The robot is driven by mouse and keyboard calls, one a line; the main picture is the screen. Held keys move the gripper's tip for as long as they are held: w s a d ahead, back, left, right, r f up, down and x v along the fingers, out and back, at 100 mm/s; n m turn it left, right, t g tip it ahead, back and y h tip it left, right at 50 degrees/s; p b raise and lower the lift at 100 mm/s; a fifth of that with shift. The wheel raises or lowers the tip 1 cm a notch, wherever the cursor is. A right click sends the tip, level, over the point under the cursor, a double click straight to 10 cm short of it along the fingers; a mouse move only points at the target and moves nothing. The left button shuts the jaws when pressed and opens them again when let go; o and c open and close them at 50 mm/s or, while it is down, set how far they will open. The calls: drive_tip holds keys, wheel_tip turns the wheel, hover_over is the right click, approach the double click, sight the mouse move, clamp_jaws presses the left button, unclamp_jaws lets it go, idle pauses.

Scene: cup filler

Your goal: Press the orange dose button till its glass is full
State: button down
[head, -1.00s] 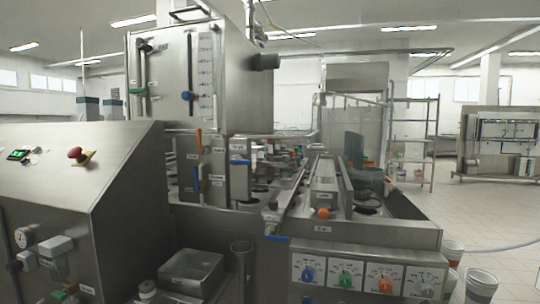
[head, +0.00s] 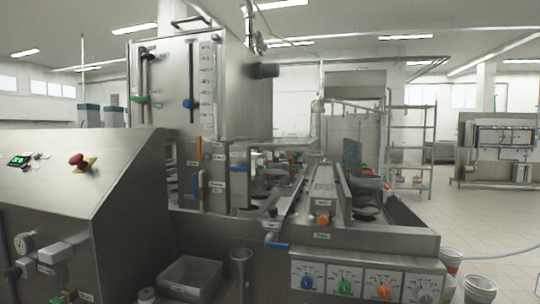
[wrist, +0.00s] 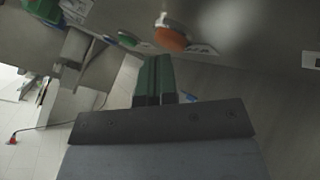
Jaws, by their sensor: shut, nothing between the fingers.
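An orange round button or knob (wrist: 171,39) shows in the wrist view on a metal face, with a pale label beside it. It is just beyond and right of my gripper's fingertips. My gripper (wrist: 156,58) has green fingers, close together and empty. I cannot tell if they touch the button. The head view shows an orange knob (head: 384,291) on the front panel and another orange knob (head: 322,219) on the machine top; which one is the dose button is unclear. No glass can be made out, and my gripper is outside the head view.
A green knob (wrist: 128,40) sits left of the orange one in the wrist view. The front panel also has a blue knob (head: 307,283). A sloped console (head: 110,190) with a red stop button (head: 77,160) stands at left. White buckets (head: 480,288) stand at lower right.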

drive_tip(key=shift+w+r, duration=0.35)
drive_tip(key=shift+r, duration=0.15)
drive_tip(key=shift+s+a+f, duration=0.1)
drive_tip(key=shift+s+f, duration=0.1)
drive_tip(key=shift+f, duration=0.05)
idle(0.3)
drive_tip(key=shift+s+a+f+p, duration=0.15)
drive_tip(key=shift+s+p, duration=0.15)
drive_tip(key=shift+s, duration=0.7)
drive_tip(key=shift+s+a+p, duration=0.15)
drive_tip(key=shift+s+p, duration=0.15)
drive_tip(key=shift+s, duration=0.75)
drive_tip(key=shift+s+a+f+p, duration=0.15)
drive_tip(key=shift+s+p, duration=0.15)
drive_tip(key=shift+s, duration=0.7)
